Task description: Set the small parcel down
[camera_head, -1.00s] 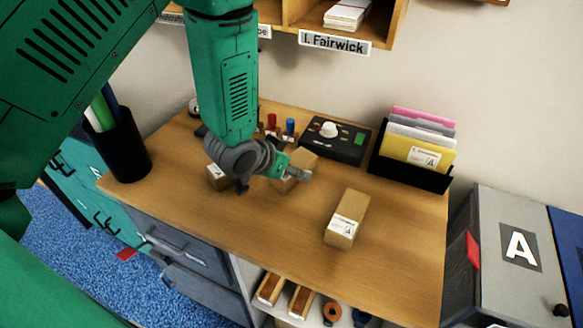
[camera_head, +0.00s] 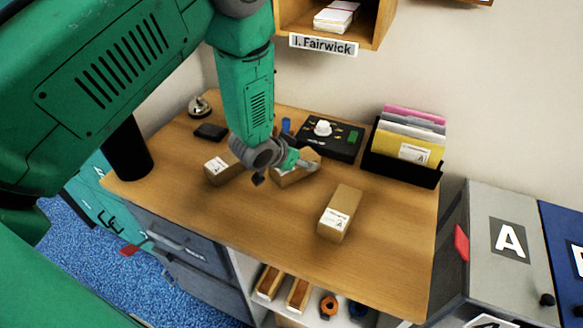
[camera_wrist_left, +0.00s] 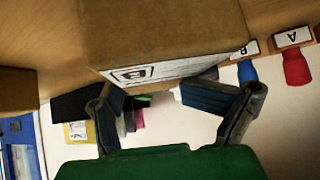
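The small brown parcel (camera_head: 285,179) is in the middle of the desk area, between two other parcels. My left gripper (camera_head: 305,164) reaches it from the left, its fingers at the parcel's top part. My right gripper is out of view.
Another parcel (camera_head: 340,213) stands right on the desk (camera_head: 385,240), and one more (camera_head: 222,168) is close left. A black control box (camera_head: 345,146) and a file holder (camera_head: 400,172) stand behind. Desk room is free in front.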

